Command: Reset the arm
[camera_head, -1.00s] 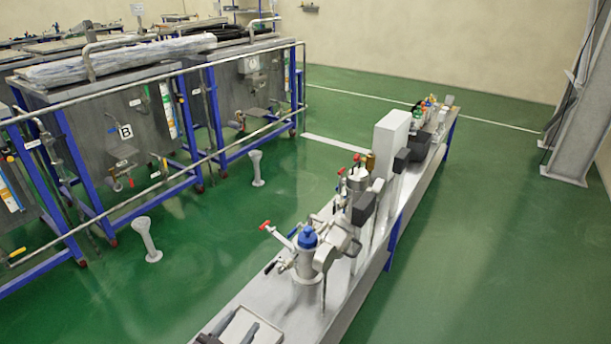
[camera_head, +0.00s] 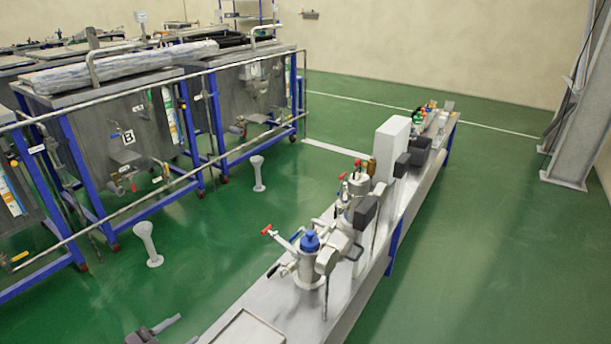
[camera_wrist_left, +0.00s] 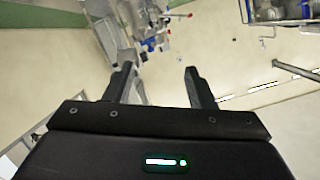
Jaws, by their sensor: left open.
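My left gripper (camera_head: 176,331) shows at the bottom edge of the head view, left of the long bench (camera_head: 225,322). Only its dark body and grey fingers show there. In the left wrist view its two dark fingers (camera_wrist_left: 158,84) stand wide apart with nothing between them. My right gripper is in neither view.
The bench holds a metal device with a blue cap (camera_head: 309,242), a white box (camera_head: 390,145) and an empty-looking tray (camera_head: 245,331). Steel tanks (camera_head: 115,125) on blue frames stand at the left behind a rail. Grey floor posts (camera_head: 147,240) stand between. Green floor (camera_head: 470,250) is clear at right.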

